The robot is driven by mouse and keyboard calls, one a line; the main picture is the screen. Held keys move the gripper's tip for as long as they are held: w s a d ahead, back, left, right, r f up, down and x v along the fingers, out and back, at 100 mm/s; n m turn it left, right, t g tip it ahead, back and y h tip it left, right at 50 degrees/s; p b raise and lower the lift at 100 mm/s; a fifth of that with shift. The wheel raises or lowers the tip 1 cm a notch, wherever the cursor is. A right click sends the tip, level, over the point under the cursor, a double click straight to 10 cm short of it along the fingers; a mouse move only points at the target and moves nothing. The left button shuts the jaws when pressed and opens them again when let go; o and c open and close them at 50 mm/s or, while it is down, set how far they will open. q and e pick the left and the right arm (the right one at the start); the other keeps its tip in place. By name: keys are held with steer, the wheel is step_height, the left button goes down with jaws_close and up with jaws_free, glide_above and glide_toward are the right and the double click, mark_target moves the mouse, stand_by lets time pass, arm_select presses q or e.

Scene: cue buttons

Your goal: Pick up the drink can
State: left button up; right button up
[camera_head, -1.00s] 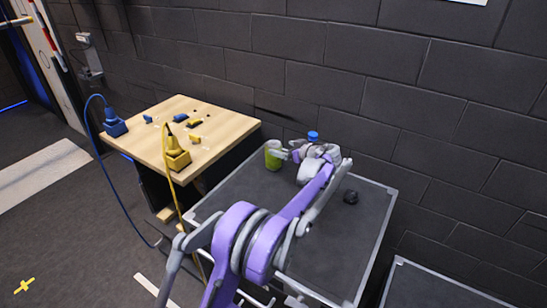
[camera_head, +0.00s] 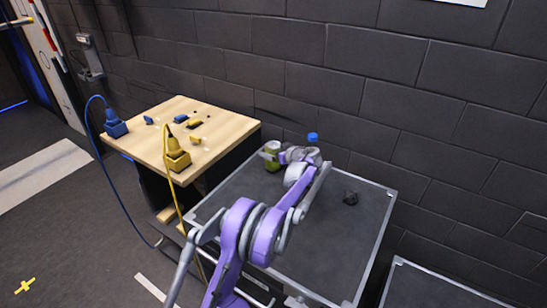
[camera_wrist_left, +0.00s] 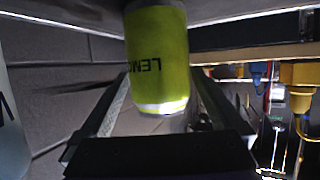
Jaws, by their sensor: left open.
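The drink can (camera_head: 272,164) is yellow-green and stands upright near the far left edge of the dark cart. In the left wrist view the can (camera_wrist_left: 158,55) is large, with dark lettering beginning "LEM", and appears upside down. My left gripper (camera_head: 273,155) is at the can, and partly hides it in the head view. In the wrist view its two fingers (camera_wrist_left: 160,90) are spread on either side of the can, open, with the can between them. Contact cannot be made out. My right gripper is not in view.
A clear bottle with a blue cap (camera_head: 313,137) stands just behind my left wrist. A small dark lump (camera_head: 350,198) lies on the cart top (camera_head: 335,240). A wooden table (camera_head: 220,126) with blue and yellow plugs adjoins at left; a brick wall (camera_head: 400,90) stands behind.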

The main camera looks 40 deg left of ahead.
arm_select(q)
steer(key=c, duration=1.1)
steer(key=shift+r, duration=0.1)
steer(key=shift+c, duration=0.2)
